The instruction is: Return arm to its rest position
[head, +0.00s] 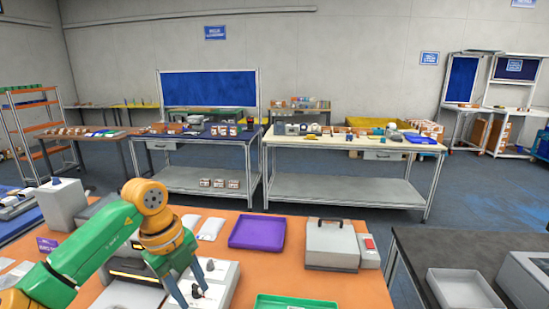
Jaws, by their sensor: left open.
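My left arm comes in from the lower left, green and orange. My left gripper (191,286) points down over the near orange table, above a white panel (222,276) with small dark parts on it. The gripper's fingers are apart, and I see nothing held between them. Whether the fingertips touch the panel I cannot tell. A grey and white machine with a lit yellow strip (130,274) stands just behind and left of the gripper, partly hidden by the arm. My right gripper is not in view.
A purple tray (258,232), a grey case with a handle (331,244) and a small device with a red screen (369,249) stand on the orange table (350,288). A green tray (293,301) lies at the front edge. A dark table (430,242) with a grey bin (463,290) is at right.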

